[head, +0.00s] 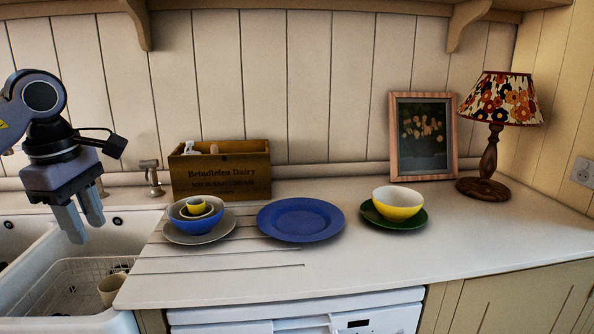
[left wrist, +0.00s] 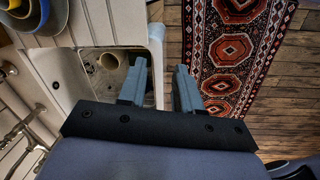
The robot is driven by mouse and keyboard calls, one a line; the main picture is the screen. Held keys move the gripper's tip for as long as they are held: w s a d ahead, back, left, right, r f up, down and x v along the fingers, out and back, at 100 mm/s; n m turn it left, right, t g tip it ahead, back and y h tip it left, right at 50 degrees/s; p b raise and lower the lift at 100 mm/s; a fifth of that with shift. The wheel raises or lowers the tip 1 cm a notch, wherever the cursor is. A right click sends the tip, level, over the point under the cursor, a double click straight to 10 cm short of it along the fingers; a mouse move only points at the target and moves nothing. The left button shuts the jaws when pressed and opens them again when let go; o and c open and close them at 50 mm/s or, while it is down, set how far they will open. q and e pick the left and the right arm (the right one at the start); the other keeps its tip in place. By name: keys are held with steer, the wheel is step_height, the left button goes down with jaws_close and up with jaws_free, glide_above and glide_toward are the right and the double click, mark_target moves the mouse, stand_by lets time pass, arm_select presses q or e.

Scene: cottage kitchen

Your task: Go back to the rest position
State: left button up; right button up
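My left gripper (head: 79,219) hangs above the white sink at the left of the head view, fingers pointing down. In the left wrist view its two fingers (left wrist: 160,88) stand apart with nothing between them. It is well clear of the dishes on the counter. My right gripper is not in view.
On the counter (head: 440,252) stand nested bowls (head: 187,222) on a grey plate, a blue plate (head: 300,219), a yellow bowl (head: 398,205) on a green plate, a wooden box (head: 220,177), a picture (head: 423,140) and a lamp (head: 490,160). The sink (head: 125,240) holds a rack and cup (head: 111,290).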

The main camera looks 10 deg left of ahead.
arm_select(q)
steer(key=w+d+f+g+h, duration=0.15)
steer(key=d+f+h, duration=0.55)
steer(key=d, duration=0.8)
steer(key=s+d+f+n+t+h, duration=0.1)
steer(key=d+f+n+t+h, duration=0.1)
steer(key=d+n+h, duration=0.6)
steer(key=s+d+f+n+t+h, duration=0.15)
steer(key=d+n+h, duration=0.35)
steer(key=d, duration=0.5)
steer(key=a+f+n+t+y, duration=0.4)
steer(key=f+n+t+y, duration=0.25)
steer(key=n, duration=0.65)
steer(key=a+f+n+t+y, duration=0.45)
steer(key=f+n+t, duration=0.3)
steer(key=n, duration=0.65)
steer(key=s+a+f+n+g+y, duration=0.2)
steer(key=s+f+n, duration=0.3)
steer(key=f, duration=0.3)
steer(key=s+a+f+n+g+y, duration=0.2)
steer(key=s+f+n+g+y, duration=0.2)
steer(key=s+f, duration=0.4)
steer(key=shift+s+a+f+n+g+y+p, duration=0.25)
steer(key=shift+f+n+g+y+p, duration=0.15)
steer(key=shift+f+n, duration=0.4)
